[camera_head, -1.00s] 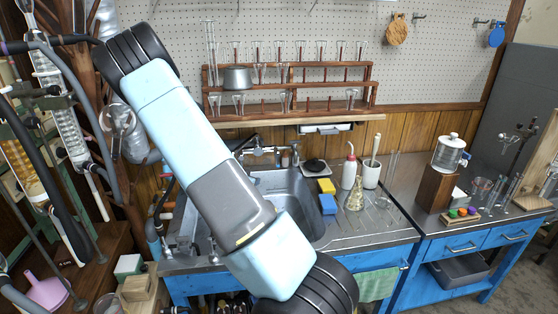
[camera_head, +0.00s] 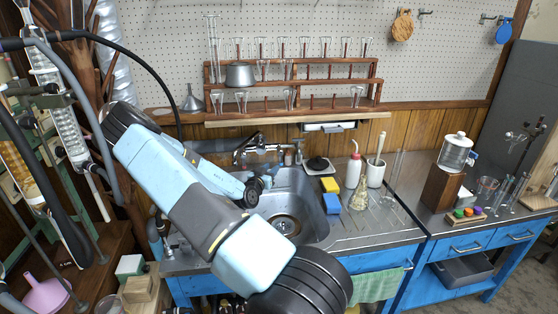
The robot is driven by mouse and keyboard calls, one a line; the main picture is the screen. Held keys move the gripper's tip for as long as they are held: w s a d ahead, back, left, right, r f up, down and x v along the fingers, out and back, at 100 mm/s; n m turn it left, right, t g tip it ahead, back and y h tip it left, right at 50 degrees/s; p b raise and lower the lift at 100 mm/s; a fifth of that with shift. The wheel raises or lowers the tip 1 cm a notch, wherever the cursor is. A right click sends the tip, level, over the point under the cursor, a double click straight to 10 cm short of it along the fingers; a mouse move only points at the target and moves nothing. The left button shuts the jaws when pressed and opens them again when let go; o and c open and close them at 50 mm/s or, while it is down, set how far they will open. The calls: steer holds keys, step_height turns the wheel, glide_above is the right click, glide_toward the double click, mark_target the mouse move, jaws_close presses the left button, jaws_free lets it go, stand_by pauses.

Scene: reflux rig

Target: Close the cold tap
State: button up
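The metal sink tap (camera_head: 258,148) stands at the back edge of the sink, against the wood panelling. One upright fitting (camera_head: 297,150) shows at its right end. The tap is small here, and I cannot tell which handle is the cold one or how it is turned. My arm crosses the left of the picture and folds back towards the sink. Its dark end, with my gripper (camera_head: 263,182), is over the sink's left part, below and in front of the tap, apparently apart from it. The fingers are too small and partly hidden to read.
The steel sink (camera_head: 312,215) has a yellow sponge (camera_head: 329,185) and a blue sponge (camera_head: 331,203) at its right, beside a wash bottle (camera_head: 353,168) and flasks. A wooden glassware rack (camera_head: 330,100) hangs above. Glass condensers stand close on the left.

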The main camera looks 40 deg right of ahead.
mark_target(280, 158)
steer(key=x, duration=1)
jaws_close()
